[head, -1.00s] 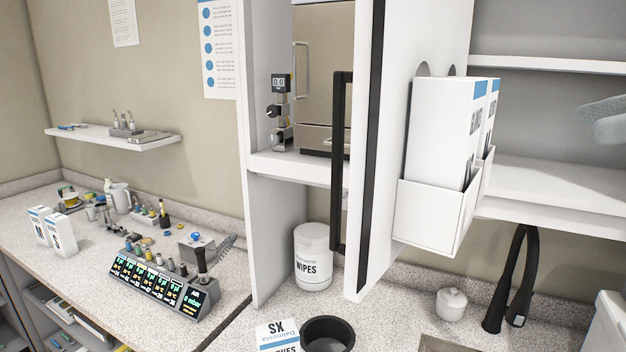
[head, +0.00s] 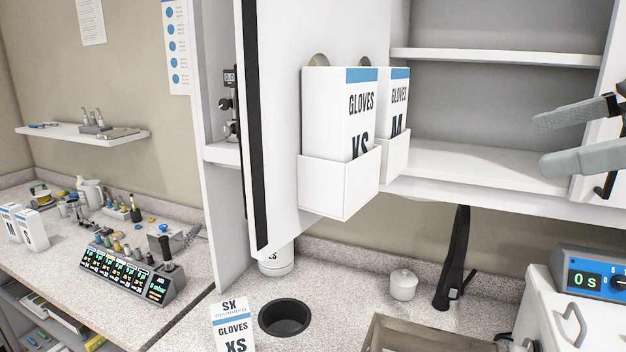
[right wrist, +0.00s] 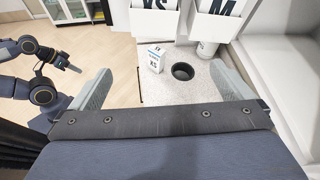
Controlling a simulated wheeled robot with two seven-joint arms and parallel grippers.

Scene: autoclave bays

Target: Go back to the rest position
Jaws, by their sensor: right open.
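My right gripper (head: 540,143) comes in from the right edge of the head view, in front of the open shelf cupboard. Its two grey fingers are spread wide with nothing between them. In the right wrist view, the same fingers (right wrist: 174,88) stand apart at either side, above the counter. My left arm shows at the left of the right wrist view, with its dark end (right wrist: 72,66) over the floor. Its jaws are too small to read there. The left gripper is outside the head view.
A white door panel (head: 278,130) stands out over the counter, carrying two glove boxes in holders. Below are a loose glove box (head: 233,328), a round black opening (head: 285,317) and a lidded white jar (head: 403,285).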

